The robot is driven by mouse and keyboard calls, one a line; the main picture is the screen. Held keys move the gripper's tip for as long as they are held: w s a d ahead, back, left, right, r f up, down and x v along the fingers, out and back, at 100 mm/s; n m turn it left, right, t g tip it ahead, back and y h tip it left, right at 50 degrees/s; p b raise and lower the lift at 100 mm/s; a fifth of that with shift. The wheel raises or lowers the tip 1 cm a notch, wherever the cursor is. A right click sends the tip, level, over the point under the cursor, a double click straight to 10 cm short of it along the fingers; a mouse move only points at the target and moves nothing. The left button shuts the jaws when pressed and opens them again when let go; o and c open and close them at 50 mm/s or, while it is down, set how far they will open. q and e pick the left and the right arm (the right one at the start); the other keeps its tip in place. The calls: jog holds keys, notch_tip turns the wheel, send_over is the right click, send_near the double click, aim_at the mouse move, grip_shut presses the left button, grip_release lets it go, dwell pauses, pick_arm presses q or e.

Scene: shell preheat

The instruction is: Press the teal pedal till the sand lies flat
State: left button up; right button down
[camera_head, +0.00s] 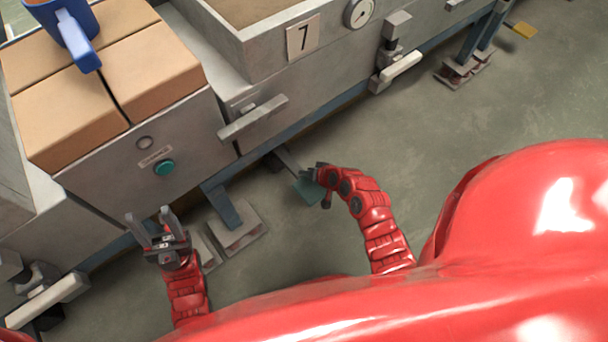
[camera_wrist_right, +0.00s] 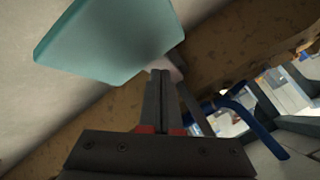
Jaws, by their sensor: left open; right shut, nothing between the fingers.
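The teal pedal (camera_head: 307,191) is low near the floor, on a grey arm below the bin marked 7. My right gripper (camera_head: 318,172) is shut and empty, right at the pedal and partly covering it. In the right wrist view the pedal (camera_wrist_right: 108,42) is a large teal plate just beyond and left of the shut fingertips (camera_wrist_right: 160,76); whether they touch cannot be told. The sand (camera_head: 250,8) shows only as a strip at the top edge; its overall surface is cut off. My left gripper (camera_head: 152,228) is open and empty before the front panel.
A grey lever handle (camera_head: 252,118) juts out above the pedal. A yellow pedal (camera_head: 521,30) is far right.

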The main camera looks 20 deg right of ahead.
jog(key=shift+s+f+b, duration=0.15)
jog(key=shift+f+b, duration=1.05)
jog(key=shift+f, duration=0.3)
dwell(0.9)
jog(key=shift+f+b, duration=0.65)
jog(key=shift+f, duration=0.2)
jog(key=shift+s+d+f+b, duration=0.1)
jog(key=shift+s+f+b, duration=0.15)
jog(key=shift+f+b, duration=0.45)
dwell(1.0)
jog(key=shift+p, duration=0.3)
notch_tip(320, 180, up, 2)
jog(key=shift+r+p, duration=0.2)
jog(key=shift+p, duration=0.8)
notch_tip(320, 180, up, 2)
jog(key=shift+w+r+p, duration=0.1)
jog(key=shift+r+p, duration=0.05)
jog(key=shift+p, duration=0.9)
jog(key=shift+r+p, duration=0.4)
jog(key=shift+r, duration=0.15)
jog(key=shift+w+r, duration=0.15)
